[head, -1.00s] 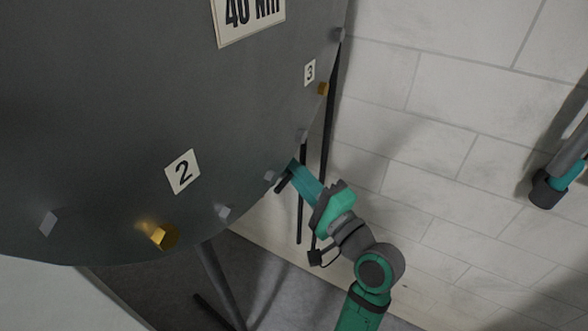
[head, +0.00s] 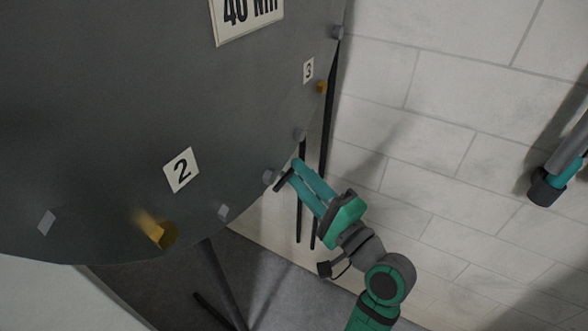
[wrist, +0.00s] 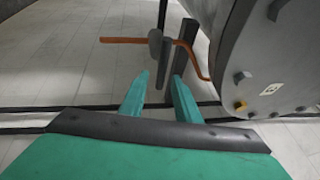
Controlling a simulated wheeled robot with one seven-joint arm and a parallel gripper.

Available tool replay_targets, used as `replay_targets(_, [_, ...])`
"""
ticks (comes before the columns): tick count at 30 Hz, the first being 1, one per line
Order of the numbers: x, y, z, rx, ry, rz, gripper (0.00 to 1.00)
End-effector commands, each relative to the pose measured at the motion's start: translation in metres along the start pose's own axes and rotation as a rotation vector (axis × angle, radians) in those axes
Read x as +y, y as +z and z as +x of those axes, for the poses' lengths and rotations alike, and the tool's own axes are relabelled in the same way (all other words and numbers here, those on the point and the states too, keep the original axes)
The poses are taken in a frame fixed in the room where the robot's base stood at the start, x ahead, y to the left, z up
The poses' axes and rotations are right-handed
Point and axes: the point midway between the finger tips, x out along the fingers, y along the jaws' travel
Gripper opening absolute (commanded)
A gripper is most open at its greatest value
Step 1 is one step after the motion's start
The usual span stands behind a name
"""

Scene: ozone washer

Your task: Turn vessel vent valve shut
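The vessel (head: 110,110) is a large dark grey drum that fills the left of the head view. It also shows at the right of the wrist view (wrist: 285,60). My gripper (head: 291,173) is close to the vessel's lower right rim in the head view. An orange rod (wrist: 122,40) with a grey rounded piece (wrist: 155,44) lies ahead of the fingertips, beside a dark upright bar. I cannot tell whether this is the vent valve or its handle.
Yellow bolts (head: 162,234) and grey bolts stick out along the vessel's rim, near labels 2 (head: 181,170) and 3 (head: 308,70). Dark legs (head: 325,150) stand behind my gripper.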

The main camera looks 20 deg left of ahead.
Motion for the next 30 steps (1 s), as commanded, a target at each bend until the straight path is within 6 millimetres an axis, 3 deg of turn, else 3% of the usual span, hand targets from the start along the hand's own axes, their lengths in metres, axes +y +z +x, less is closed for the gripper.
replay_targets(6, [0.0,-0.001,-0.043,0.005,0.0,0.001,0.29])
replay_targets(12, [0.0,-0.001,-0.07,0.003,0.0,0.001,0.29])
replay_targets(18, [0.0,0.0,-0.079,0.0,0.0,0.001,0.29])
replay_targets(30, [0.0,0.0,-0.079,0.0,0.0,0.0,0.29])
